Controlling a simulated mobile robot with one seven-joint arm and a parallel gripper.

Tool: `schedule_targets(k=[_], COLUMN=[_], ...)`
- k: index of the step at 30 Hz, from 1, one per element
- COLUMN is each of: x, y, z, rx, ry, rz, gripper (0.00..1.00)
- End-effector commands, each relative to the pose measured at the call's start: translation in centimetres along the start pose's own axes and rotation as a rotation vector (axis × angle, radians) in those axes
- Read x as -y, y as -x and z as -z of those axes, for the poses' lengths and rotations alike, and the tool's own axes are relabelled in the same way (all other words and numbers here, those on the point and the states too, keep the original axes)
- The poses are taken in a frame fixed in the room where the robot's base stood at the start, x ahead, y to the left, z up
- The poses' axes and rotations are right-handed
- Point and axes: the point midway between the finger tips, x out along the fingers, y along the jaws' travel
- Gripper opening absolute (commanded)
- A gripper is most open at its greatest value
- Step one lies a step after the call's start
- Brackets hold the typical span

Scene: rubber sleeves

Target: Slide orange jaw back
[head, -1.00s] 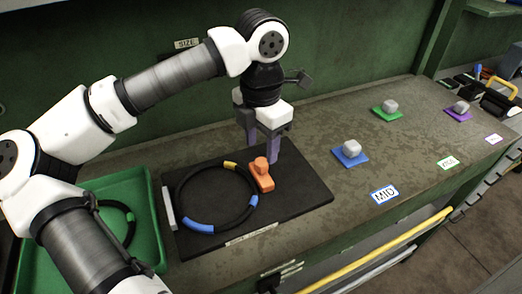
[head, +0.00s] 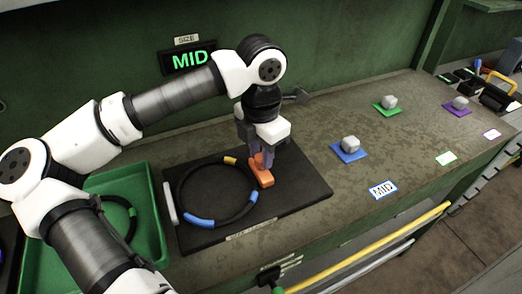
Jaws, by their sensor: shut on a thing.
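The orange jaw (head: 263,178) is a small block with an upright knob, on the black board (head: 308,190). My gripper (head: 262,161) points down over it and is shut on its knob. A black ring (head: 181,197) with blue and yellow bands lies flat on the board, left of the jaw. The jaw's lower end is close to the ring's right side; I cannot tell whether they touch. A pale fixed bar (head: 169,202) stands at the board's left edge, beside the ring. The size display (head: 190,59) on the wall is lit and reads MID in green.
A green tray (head: 153,225) at the left holds another dark ring, partly behind my arm. Grey knobs stand on blue (head: 349,152), green (head: 386,105) and purple (head: 460,107) pads to the right. The bench between board and pads is clear.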

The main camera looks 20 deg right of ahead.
Motion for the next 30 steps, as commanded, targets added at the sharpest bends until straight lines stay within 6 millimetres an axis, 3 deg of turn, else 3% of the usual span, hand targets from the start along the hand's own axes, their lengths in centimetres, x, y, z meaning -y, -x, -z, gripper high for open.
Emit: schedule_targets(k=[8, 19, 30], x=[0.1, 1.7, 1.9], y=[-0.2, -0.1, 0.1], z=[-0.6, -6.5, -7.0], rx=[-0.001, 0.001, 0.008], ry=[-0.002, -0.002, 0.0], rz=[-0.002, -0.003, 0.0], gripper=[0.0, 0.0, 0.0])
